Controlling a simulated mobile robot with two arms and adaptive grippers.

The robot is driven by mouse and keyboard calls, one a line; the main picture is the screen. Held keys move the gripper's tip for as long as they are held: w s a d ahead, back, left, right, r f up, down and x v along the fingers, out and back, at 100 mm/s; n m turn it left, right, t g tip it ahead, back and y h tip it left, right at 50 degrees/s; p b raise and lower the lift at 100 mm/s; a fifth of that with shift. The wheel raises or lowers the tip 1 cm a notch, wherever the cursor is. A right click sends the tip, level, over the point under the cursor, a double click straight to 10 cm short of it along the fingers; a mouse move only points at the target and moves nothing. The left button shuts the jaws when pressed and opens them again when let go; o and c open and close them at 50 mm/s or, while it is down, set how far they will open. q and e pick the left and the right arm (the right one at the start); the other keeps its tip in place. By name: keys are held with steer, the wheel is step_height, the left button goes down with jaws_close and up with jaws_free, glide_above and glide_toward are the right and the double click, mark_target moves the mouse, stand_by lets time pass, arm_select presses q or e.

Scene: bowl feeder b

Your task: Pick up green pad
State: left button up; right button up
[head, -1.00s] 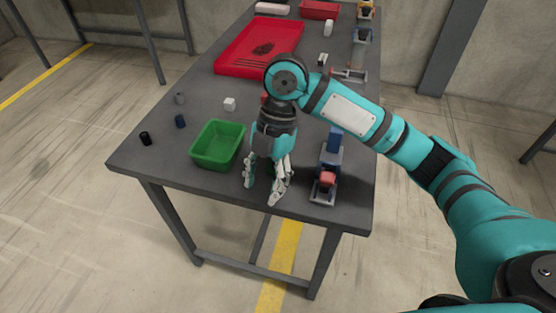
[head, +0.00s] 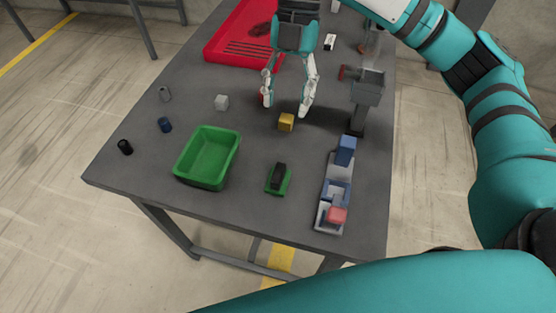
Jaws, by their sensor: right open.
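The green pad (head: 271,187) lies flat on the dark table near its front edge, between the green tray and the blue-and-grey fixture. A black piece (head: 279,175) sits on the pad and covers its middle. My right gripper (head: 287,108) points down with its fingers apart, empty, farther back on the table than the pad. A yellow cube (head: 286,122) is just in front of its fingertips. A red thing is partly hidden behind the left finger. My left gripper is not in view.
The green tray (head: 232,160) stands left of the pad. The fixture (head: 321,216) with a red block (head: 337,215) is to the right. A white cube (head: 221,102) and several small cylinders lie to the left. A red tray (head: 226,48) is at the back.

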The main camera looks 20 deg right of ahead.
glide_toward(278, 172)
steer(key=shift+s+a+f, duration=0.1)
steer(key=shift+s+a, duration=0.15)
steer(key=shift+s, duration=0.3)
steer(key=x, duration=0.3)
steer(key=shift+w, duration=0.1)
steer(key=shift+f, duration=0.4)
steer(key=shift+s+a+f, duration=0.15)
steer(key=shift+s+f, duration=0.1)
steer(key=shift+f, duration=0.2)
steer(key=x, duration=0.3)
steer(key=shift+w+f+b, duration=0.25)
steer(key=shift+f+b, duration=0.05)
steer(key=shift+f, duration=0.15)
steer(key=shift+s+f, duration=0.15)
steer(key=shift+f, duration=0.4)
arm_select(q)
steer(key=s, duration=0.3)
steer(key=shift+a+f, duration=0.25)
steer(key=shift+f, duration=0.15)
arm_select(e)
jaws_close()
